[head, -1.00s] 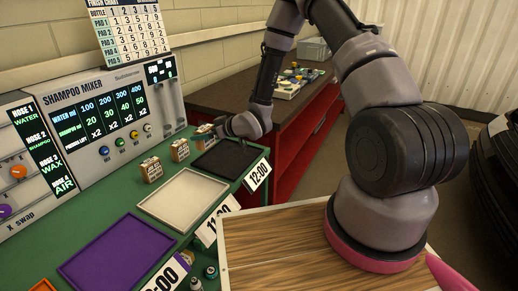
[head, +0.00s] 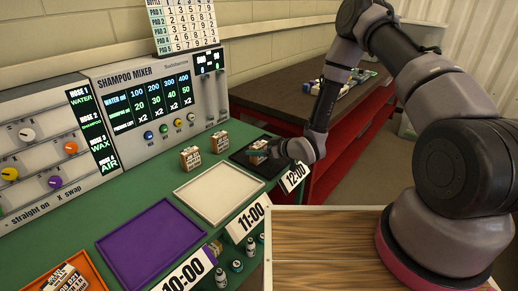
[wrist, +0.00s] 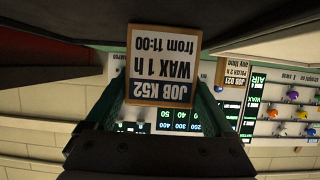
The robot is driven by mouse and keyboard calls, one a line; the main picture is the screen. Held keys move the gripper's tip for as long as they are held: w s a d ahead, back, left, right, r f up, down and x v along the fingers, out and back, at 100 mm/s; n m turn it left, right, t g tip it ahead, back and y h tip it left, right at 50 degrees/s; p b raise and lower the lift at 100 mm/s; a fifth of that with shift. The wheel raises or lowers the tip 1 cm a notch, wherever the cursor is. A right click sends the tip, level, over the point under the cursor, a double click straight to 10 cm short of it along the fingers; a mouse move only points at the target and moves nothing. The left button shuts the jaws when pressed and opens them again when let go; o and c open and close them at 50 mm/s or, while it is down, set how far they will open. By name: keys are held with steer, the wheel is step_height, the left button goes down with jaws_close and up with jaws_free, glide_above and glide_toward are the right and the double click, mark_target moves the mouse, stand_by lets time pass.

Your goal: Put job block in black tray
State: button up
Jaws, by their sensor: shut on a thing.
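The job block (head: 258,147) is a small tan block with a white label. In the wrist view the held block (wrist: 160,62) reads JOB K52, WAX 1 h, from 11:00, upside down. My gripper (head: 264,152) is shut on it, with a green finger on each side in the wrist view. The black tray (head: 248,167) lies at the far end of the green bench, by the 12:00 sign. The block appears over the tray's inside; I cannot tell whether it touches the tray floor. My gripper hides part of the tray.
Two other job blocks (head: 190,158) (head: 220,141) stand left of the black tray by the shampoo mixer (head: 150,95). The white tray (head: 220,193) and purple tray (head: 150,238) look empty. An orange tray (head: 88,268) holds a block. Small bottles stand near the bench's front edge.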

steer(key=o, duration=1.2)
steer(key=shift+f, duration=0.1)
steer(key=v, duration=1.2)
steer(key=w+d+r+m+h, duration=0.2)
steer(key=w+d+r+h, duration=0.35)
steer(key=d+r, duration=0.35)
steer(key=d+r+m+h, duration=0.35)
steer(key=d+r, duration=0.35)
steer(key=r, duration=0.7)
steer(key=s+d+r+m+h, duration=0.1)
steer(key=s+d+r+m, duration=0.35)
steer(key=s+r, duration=0.7)
steer(key=s+r+m, duration=0.1)
steer(key=s+r, duration=0.1)
steer(key=s, duration=0.2)
steer(key=s+a+r+m+y, duration=0.1)
steer(key=s+r+m, duration=0.1)
steer(key=s, duration=0.3)
steer(key=s+a+r+m+g, duration=0.1)
steer(key=s+r, duration=0.2)
steer(key=s, duration=0.2)
steer(key=shift+s+a+r+m+y, duration=0.15)
steer(key=shift+m+y, duration=0.15)
